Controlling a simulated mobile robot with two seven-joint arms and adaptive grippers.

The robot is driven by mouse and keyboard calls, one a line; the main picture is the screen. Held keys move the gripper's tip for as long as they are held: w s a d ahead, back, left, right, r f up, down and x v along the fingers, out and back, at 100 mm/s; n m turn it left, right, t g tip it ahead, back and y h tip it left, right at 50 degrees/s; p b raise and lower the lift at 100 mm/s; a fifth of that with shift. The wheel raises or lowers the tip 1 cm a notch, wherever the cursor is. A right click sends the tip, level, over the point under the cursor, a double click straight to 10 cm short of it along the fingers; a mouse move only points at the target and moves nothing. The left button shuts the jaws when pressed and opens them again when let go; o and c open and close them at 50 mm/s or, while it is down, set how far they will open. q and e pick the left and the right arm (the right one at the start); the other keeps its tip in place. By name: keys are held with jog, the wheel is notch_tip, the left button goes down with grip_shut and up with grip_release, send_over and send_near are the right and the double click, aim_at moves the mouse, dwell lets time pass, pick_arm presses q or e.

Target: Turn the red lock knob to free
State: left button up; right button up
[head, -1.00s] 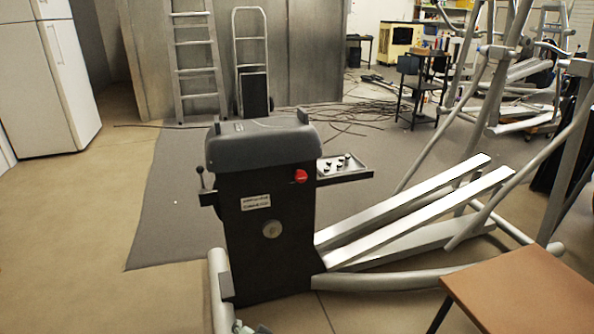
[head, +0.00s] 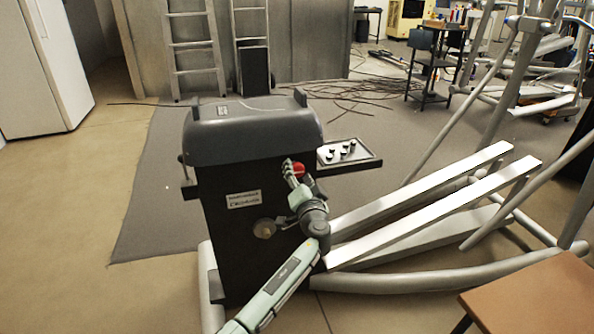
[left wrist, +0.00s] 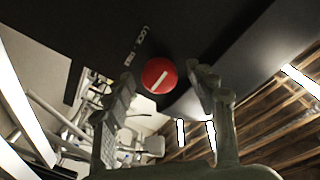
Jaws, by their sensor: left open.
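The red lock knob (head: 298,168) sits on the upper right of the dark front panel of the elliptical's housing (head: 235,235). My left gripper (head: 291,172) is raised in front of the panel, just left of the knob in the head view and partly overlapping it. In the left wrist view the round red knob (left wrist: 159,75) shows a white bar and lies between and beyond the two open fingertips (left wrist: 164,88). The fingers look apart from it. White lettering, apparently "LOCK" and "FREE", is beside the knob. My right gripper is not in view.
A small tray (head: 348,153) with several dark-topped parts rests on a shelf right of the housing. White foot rails (head: 430,205) extend to the right. A brown table (head: 535,300) stands at the lower right. Open floor (head: 90,290) lies to the left.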

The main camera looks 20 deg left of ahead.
pick_arm(q)
jog(key=shift+x, duration=1.05)
jog(key=shift+c, duration=0.6)
jog(key=c, duration=1)
jog(key=shift+c, duration=0.2)
